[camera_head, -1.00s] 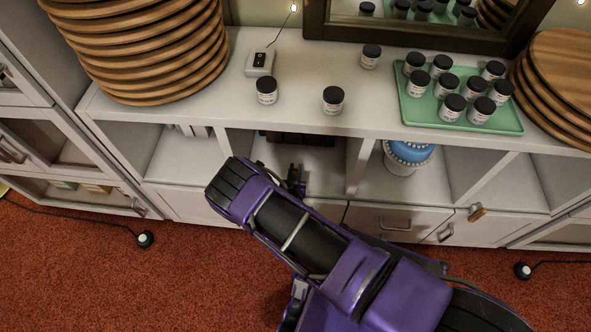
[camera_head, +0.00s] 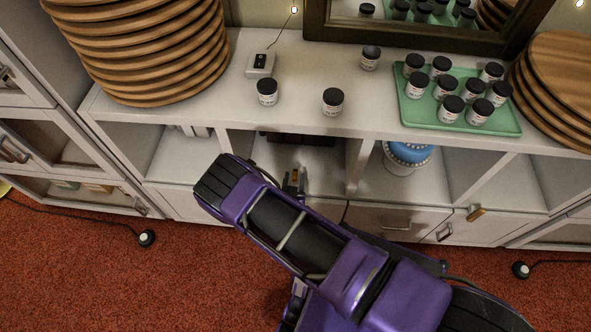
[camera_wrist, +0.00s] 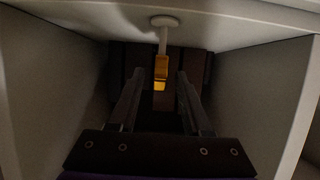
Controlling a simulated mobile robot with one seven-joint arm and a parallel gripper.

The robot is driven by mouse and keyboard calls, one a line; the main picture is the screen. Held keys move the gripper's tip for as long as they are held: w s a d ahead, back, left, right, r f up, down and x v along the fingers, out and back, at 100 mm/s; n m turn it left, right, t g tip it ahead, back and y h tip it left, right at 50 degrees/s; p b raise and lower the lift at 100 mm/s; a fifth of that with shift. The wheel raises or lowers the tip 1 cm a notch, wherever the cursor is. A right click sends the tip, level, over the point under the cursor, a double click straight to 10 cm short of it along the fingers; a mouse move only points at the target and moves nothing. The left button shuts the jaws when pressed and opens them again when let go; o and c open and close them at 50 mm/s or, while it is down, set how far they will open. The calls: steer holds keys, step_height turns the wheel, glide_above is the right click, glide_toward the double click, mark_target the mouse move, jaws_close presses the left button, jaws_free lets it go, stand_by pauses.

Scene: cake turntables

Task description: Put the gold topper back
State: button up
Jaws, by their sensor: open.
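A small gold piece, which looks like the gold topper (camera_wrist: 161,71), shows in the wrist view at the end of a thin white stem with a round white disc (camera_wrist: 164,20). It appears between the fingertips of my open gripper (camera_wrist: 160,77), with dark gaps on both sides; I cannot tell the depth between them. In the head view the gold piece (camera_head: 294,174) is tiny, beside my gripper (camera_head: 293,185), in front of the middle open compartment. My arm hides part of the area. A blue cake (camera_head: 409,154) with white beading stands on a white stand in the compartment to the right.
The compartment's side walls (camera_wrist: 55,95) are close on both sides, with a dark object (camera_head: 298,138) at its back. The counter (camera_head: 215,115) above holds stacked wooden boards, several black-lidded jars and a green tray (camera_head: 410,112).

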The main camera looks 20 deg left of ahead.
steer(key=v, duration=0.6)
steer(key=shift+s+p, duration=0.35)
steer(key=shift+r, duration=0.2)
